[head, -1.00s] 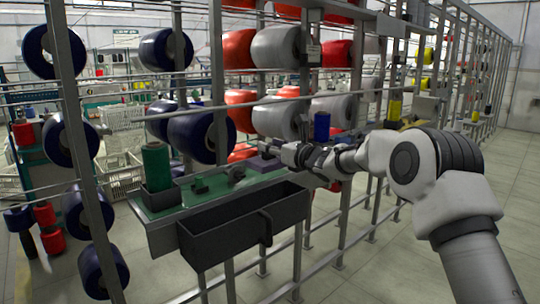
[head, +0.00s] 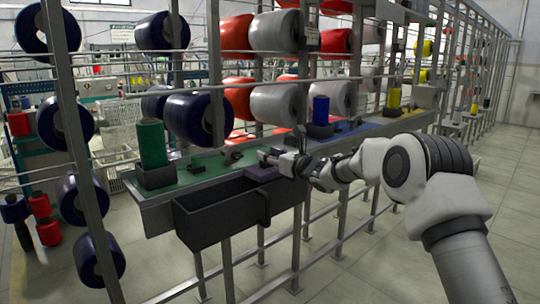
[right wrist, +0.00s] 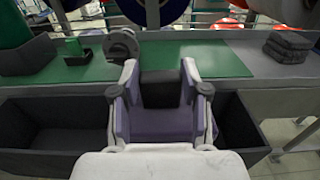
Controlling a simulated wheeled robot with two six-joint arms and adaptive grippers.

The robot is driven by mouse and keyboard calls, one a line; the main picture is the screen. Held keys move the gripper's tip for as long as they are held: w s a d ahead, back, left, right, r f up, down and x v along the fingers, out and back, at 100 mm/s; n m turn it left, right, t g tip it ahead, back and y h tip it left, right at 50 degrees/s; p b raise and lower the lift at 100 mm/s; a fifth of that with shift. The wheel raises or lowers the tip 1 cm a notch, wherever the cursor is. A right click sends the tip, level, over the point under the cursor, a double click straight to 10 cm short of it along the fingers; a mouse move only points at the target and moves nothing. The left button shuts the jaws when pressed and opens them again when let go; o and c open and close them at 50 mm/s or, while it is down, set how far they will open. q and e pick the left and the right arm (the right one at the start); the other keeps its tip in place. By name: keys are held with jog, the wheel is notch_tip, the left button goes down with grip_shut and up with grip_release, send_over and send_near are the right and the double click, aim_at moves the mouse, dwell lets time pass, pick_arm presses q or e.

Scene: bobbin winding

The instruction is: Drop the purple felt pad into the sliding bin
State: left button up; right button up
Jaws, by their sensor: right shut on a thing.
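The purple felt pad (head: 262,173) is held between the fingers of my right gripper (head: 275,160). It also shows between the two fingers in the right wrist view (right wrist: 160,122). The sliding bin (head: 225,215) is a long dark open-topped trough on the front of the shelf. In the right wrist view, the bin's dark interior (right wrist: 60,140) shows on both sides of the gripper, and the pad appears above its opening. The pad and gripper hide the middle of the bin there. My left gripper is not in view.
The green shelf top (head: 205,168) behind the bin carries a green spool (head: 151,143) in a dark holder and small dark fittings. A blue spool (head: 320,110) stands farther right. Metal rack posts and large navy, red and grey bobbins rise behind.

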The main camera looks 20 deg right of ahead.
jog(key=shift+r, duration=0.15)
jog(key=o, duration=1.2)
jog(key=shift+s, duration=0.1)
